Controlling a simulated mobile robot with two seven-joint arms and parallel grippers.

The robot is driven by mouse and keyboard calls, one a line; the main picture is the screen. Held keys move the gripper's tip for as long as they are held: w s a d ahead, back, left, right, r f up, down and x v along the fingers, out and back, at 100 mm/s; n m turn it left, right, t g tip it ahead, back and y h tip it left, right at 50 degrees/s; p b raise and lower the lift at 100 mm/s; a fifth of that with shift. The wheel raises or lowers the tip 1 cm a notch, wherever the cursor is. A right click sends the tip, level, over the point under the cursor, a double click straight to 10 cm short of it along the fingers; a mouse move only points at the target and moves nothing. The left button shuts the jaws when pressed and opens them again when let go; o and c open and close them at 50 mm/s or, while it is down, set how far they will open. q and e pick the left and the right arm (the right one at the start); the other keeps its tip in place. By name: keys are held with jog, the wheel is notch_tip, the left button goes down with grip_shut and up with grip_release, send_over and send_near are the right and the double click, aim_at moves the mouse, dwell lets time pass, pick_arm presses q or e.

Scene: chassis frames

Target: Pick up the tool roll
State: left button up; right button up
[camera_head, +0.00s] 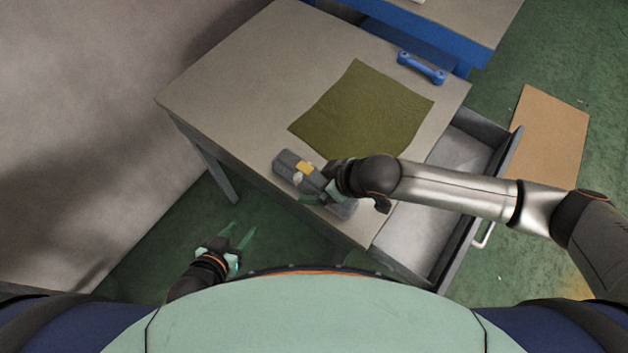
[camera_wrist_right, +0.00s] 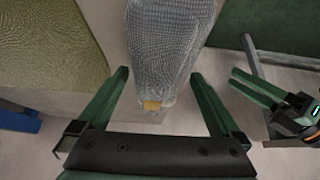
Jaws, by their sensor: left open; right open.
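The tool roll (camera_head: 290,163) looks like a long grey bundle with a yellow patch, lying near the front edge of the table (camera_head: 235,85). My right gripper (camera_head: 319,192) is open above the roll, and my arm hides part of it. In the right wrist view the grey mesh-textured roll (camera_wrist_right: 170,42) reaches between the open green fingers (camera_wrist_right: 160,75); I cannot tell whether they touch it. My left gripper (camera_head: 241,230) is open and empty, low in front of the table, and also shows at the right edge of the right wrist view.
An olive cloth (camera_head: 365,108) lies flat on the table behind the roll. A blue handle-shaped part (camera_head: 421,68) lies near the far right edge. A grey drawer (camera_head: 415,240) stands open at the right, under my right arm. A brown sheet (camera_head: 545,135) lies on the green floor.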

jog(key=shift+w+a+f, duration=0.2)
jog(key=shift+a+f, duration=0.05)
jog(key=shift+f, duration=0.25)
grip_shut()
dwell(0.5)
jog(key=shift+r, duration=0.1)
